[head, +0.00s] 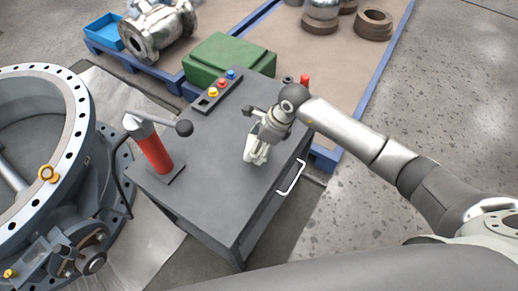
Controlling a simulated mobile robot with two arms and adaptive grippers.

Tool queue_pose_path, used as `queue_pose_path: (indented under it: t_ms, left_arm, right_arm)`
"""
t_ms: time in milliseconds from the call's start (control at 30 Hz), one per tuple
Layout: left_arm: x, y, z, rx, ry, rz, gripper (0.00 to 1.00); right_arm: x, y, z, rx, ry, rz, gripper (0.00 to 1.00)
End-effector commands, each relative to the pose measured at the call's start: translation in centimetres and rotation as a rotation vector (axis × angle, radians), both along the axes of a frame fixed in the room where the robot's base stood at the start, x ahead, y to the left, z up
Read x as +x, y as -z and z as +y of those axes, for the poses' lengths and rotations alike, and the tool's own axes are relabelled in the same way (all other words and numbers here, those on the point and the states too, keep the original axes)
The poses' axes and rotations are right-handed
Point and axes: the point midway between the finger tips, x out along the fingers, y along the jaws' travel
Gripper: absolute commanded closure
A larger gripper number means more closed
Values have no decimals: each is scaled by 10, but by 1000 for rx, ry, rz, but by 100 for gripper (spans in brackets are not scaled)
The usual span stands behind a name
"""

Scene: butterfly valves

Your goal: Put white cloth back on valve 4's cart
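The grey cart (215,185) stands in the middle of the head view, with a white drawer handle on its right side. My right gripper (255,160) points down over the right half of the cart top, its arm coming in from the right. Its pale fingers are at or just above the top surface. They are small and pale, so I cannot tell whether they are open or shut, or whether white cloth is between them. I see no separate white cloth on the cart. My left gripper is not in view.
A red-bodied tool (153,152) with a dark ball end stands on the cart's left part. A tray of coloured knobs (215,92) and a green box (229,60) are at the back. A large flanged valve (70,110) stands at left. Open floor lies right.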

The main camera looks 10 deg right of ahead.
Motion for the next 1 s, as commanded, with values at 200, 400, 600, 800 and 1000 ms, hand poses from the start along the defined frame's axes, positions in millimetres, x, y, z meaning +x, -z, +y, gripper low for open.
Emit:
queue_pose_path:
  t_ms: [200,400,600,800,1000]
  left_arm:
    - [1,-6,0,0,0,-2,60]
    - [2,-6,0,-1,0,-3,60]
    - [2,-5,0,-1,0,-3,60]
    - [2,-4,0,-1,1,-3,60]
    - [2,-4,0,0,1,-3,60]
  right_arm:
    - [3,28,-6,2,3,5,44]
    - [4,39,-6,1,1,0,44]
    - [4,40,-6,0,1,0,44]
    - [4,42,-6,0,1,0,11]
    - [4,42,-6,0,1,0,3]
